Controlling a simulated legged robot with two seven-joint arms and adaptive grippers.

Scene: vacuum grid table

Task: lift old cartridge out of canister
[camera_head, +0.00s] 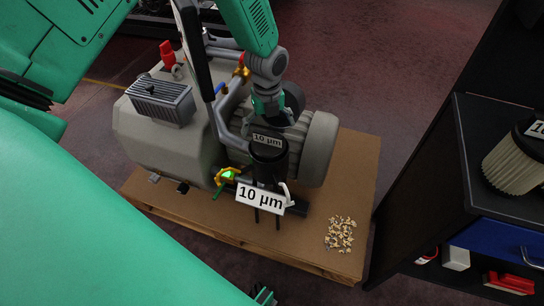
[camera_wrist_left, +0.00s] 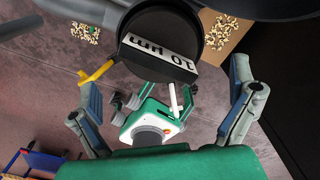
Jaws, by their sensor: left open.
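The black canister (camera_head: 268,165) stands upright at the front of the grey pump, with a dark "10 µm" marking near its top and a white "10 µm" label lower down. I cannot make out the old cartridge apart from the canister. My left gripper (camera_head: 268,108) is just above the canister's top, pointing down. In the left wrist view my left gripper (camera_wrist_left: 163,80) has its fingers spread wide, one on each side, with nothing held between them. The round black canister (camera_wrist_left: 155,25) fills the top middle there. My right gripper is not seen.
The pump (camera_head: 165,135) sits on a brown pallet (camera_head: 225,225), with a pile of pale chips (camera_head: 340,233) on its right part. A pleated pale cartridge (camera_head: 515,165) stands on the dark cart (camera_head: 480,125) at right.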

